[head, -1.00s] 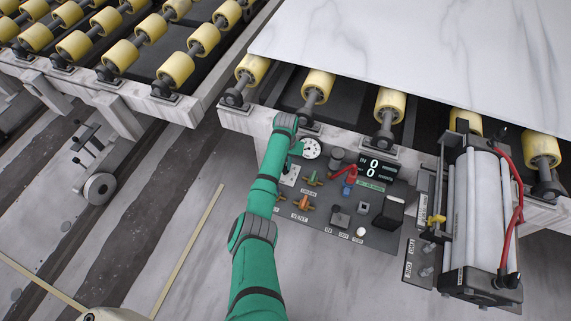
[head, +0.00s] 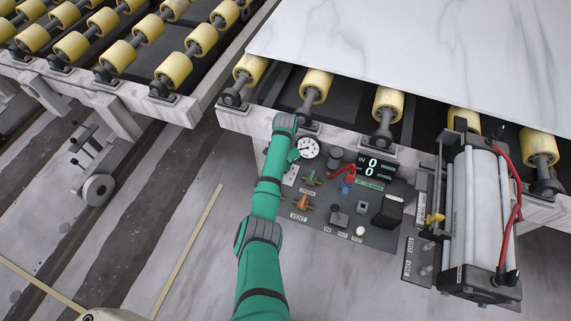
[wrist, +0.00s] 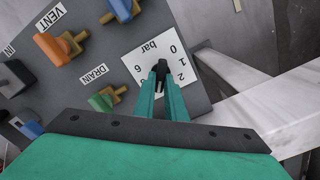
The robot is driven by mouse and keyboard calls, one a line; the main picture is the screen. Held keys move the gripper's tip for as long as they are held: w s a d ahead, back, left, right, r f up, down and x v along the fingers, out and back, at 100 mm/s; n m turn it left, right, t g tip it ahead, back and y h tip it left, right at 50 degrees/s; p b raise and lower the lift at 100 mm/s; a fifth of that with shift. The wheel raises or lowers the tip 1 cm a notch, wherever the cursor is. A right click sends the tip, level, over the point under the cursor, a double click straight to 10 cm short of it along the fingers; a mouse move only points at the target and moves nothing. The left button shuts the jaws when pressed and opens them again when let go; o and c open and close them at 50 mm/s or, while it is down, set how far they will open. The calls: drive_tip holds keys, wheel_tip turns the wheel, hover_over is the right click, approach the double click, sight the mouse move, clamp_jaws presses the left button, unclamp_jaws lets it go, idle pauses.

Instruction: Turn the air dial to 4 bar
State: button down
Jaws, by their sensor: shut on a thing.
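The air dial is a dark knob (wrist: 161,66) on a white square plate (wrist: 138,56) marked bar, with 0, 1, 2 and 6 readable in the wrist view. My gripper (wrist: 161,76) is shut on this knob, its teal fingers on either side. The fingers and wrist hide part of the scale, and I cannot tell which number the knob points to. In the head view my arm hides most of the plate (head: 289,176). A round white gauge (head: 308,147) sits beside my wrist; its needle is too small to read.
The orange vent valve (wrist: 52,48) and green drain valve (wrist: 103,101) stand close to my fingers. A white slab (head: 430,50) rests on yellow rollers behind; a cylinder unit (head: 475,205) stands right.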

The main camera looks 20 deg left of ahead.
drive_tip(key=shift+d+m, duration=0.1)
drive_tip(key=shift+m, duration=0.2)
idle(0.4)
drive_tip(key=c, duration=1.8)
unclamp_jaws()
drive_tip(key=shift+r, duration=0.1)
wheel_tip(320, 180, up, 11)
drive_tip(key=shift+f, duration=0.2)
drive_tip(key=shift+s, duration=0.1)
